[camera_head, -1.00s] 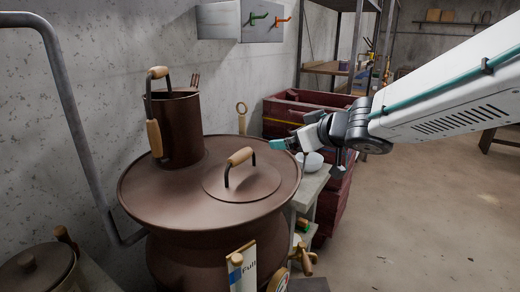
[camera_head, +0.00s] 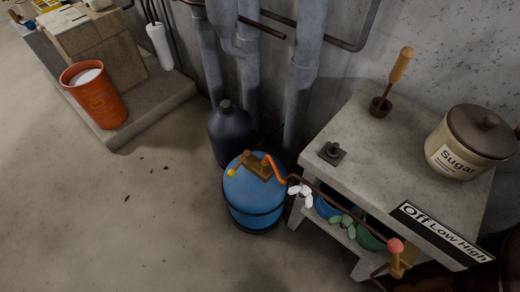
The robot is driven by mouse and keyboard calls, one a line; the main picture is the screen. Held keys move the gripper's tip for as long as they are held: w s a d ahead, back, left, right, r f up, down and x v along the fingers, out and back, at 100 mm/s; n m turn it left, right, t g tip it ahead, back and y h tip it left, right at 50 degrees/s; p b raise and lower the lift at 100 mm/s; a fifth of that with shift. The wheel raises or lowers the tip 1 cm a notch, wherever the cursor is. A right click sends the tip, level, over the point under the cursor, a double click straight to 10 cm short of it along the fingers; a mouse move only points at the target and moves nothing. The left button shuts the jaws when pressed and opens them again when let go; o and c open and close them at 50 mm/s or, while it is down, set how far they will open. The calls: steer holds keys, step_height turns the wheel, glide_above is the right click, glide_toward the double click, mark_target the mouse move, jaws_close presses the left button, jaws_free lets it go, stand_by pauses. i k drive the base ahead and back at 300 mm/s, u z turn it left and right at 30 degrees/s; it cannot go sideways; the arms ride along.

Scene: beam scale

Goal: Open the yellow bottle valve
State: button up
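A blue gas bottle (camera_head: 256,190) stands on the floor beside the concrete bench. On its top is a brass fitting (camera_head: 258,168) with a small yellow valve knob (camera_head: 231,172) sticking out to the left. An orange hose end (camera_head: 272,166) joins the fitting, and a dark pipe (camera_head: 345,212) leads from it along the bench. I cannot tell from this view how far the valve is turned. My gripper is not in view.
A dark jug (camera_head: 228,135) stands just behind the bottle. Grey pipes (camera_head: 304,85) run up the wall. The concrete bench (camera_head: 365,150) carries a sugar pot (camera_head: 465,145). An orange bucket (camera_head: 97,98) stands further left. Floor left of the bottle is open.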

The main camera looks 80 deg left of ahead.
mark_target(231, 173)
steer(key=u, duration=2.6)
